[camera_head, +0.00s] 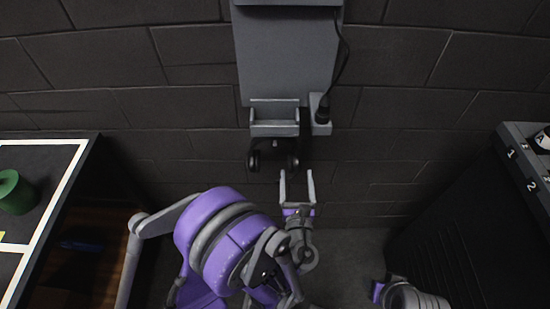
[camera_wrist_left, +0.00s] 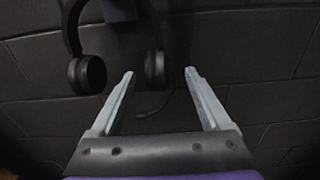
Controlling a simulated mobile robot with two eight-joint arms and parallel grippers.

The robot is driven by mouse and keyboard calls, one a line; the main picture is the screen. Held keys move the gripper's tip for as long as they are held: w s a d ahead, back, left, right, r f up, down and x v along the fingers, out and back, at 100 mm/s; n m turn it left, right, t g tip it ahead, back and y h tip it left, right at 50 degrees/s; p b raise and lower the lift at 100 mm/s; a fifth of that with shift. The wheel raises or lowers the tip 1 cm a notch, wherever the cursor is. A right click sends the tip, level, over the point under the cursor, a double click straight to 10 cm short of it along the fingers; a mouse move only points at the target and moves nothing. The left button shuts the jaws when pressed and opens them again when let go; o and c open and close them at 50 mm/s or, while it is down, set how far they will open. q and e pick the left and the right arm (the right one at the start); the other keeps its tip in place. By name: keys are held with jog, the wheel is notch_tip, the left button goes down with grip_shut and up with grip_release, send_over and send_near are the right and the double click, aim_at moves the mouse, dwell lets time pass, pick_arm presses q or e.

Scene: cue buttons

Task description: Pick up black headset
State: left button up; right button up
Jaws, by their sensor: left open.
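A black headset (camera_head: 253,162) hangs below a grey wall bracket, its two ear cups facing down. In the left wrist view the headset (camera_wrist_left: 87,74) shows its band, two ear cups and a thin microphone boom; its top is cut off by the frame. My left gripper (camera_head: 296,176) is open and empty, just below and in front of the right ear cup. In the left wrist view the right ear cup appears between the fingertips of the gripper (camera_wrist_left: 159,73), beyond them, and the left cup lies outside the left finger. I cannot tell whether anything touches.
The grey bracket (camera_head: 274,128) is on a dark block wall under a grey panel (camera_head: 285,65). A black handheld device (camera_head: 323,110) with a cord sits beside it. A table with a green cylinder (camera_head: 15,192) is at left, a dark numbered cabinet (camera_head: 480,200) at right.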

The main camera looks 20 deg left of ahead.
aim_at(296, 169)
pick_arm(q)
jog(key=shift+x, duration=3.2)
jog(key=shift+s, duration=0.1)
grip_shut()
